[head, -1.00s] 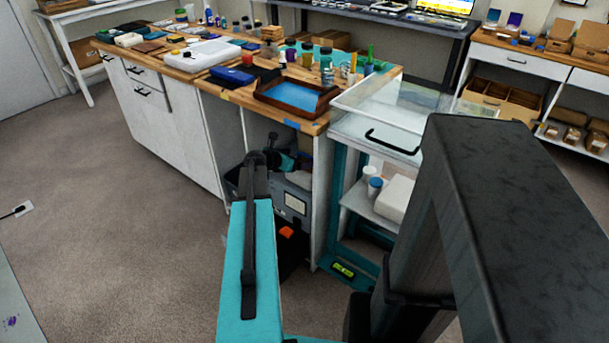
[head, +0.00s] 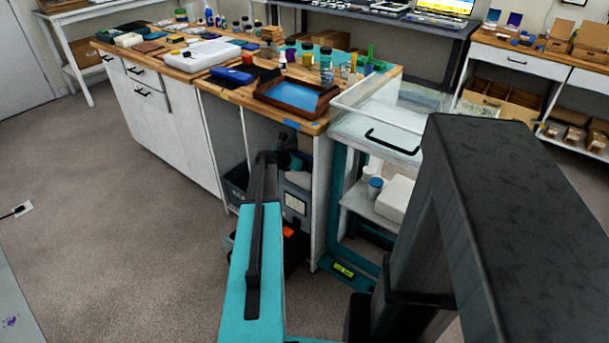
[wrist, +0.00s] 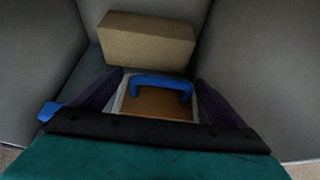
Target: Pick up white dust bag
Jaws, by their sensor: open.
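In the wrist view my gripper (wrist: 160,78) is open, with a dark purple finger on each side. Between and beyond the fingers lies a white-edged piece with a brown face (wrist: 155,104) and a blue handle-like loop (wrist: 161,83). It may be the white dust bag, but I cannot tell for sure. The fingers do not visibly close on it, and its lower part is hidden behind my gripper. In the head view the gripper's fingers cannot be made out; my arm reaches toward the open space under the wooden bench.
In the wrist view a brown box (wrist: 147,40) lies just beyond, between grey walls. In the head view a grey machine (head: 296,203) stands under the bench (head: 225,92). A cart (head: 338,205) with a white block (head: 395,198) stands right.

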